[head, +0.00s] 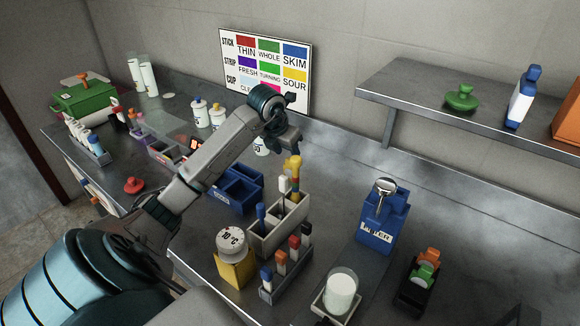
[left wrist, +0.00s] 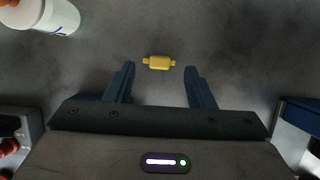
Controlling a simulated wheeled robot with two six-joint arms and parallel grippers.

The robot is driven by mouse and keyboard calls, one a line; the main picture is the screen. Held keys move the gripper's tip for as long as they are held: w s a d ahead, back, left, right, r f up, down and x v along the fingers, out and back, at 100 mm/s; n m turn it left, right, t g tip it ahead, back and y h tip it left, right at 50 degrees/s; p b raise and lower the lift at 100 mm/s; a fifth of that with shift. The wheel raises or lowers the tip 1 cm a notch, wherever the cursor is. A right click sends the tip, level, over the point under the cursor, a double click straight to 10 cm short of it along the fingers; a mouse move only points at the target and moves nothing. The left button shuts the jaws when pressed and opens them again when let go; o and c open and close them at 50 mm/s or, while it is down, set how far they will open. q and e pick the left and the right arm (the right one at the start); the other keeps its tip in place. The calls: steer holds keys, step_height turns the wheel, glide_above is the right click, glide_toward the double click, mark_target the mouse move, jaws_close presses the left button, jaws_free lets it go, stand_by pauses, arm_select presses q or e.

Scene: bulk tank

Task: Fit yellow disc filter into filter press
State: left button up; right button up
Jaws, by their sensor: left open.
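My left gripper (head: 287,140) hangs in the middle of the head view, pointing down. In the left wrist view its fingers (left wrist: 160,70) are apart with nothing held. A small yellow piece with side tabs (left wrist: 159,62), likely the top of the yellow disc filter, shows between and just beyond the fingertips, against grey counter. I cannot tell its height or pick it out surely in the head view. The blue filter press (head: 382,217), its label partly readable, stands on the counter right of the gripper, with a metal part on top. My right gripper is out of view.
A grey rack of sticks (head: 262,238) stands below the gripper, near a blue bin (head: 237,188). A black holder (head: 411,293) carries orange and green pieces. A glass of milk (head: 341,291) stands in front.

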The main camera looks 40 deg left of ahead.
mark_target(290, 170)
arm_select(q)
steer(key=shift+x, duration=1.15)
jaws_close()
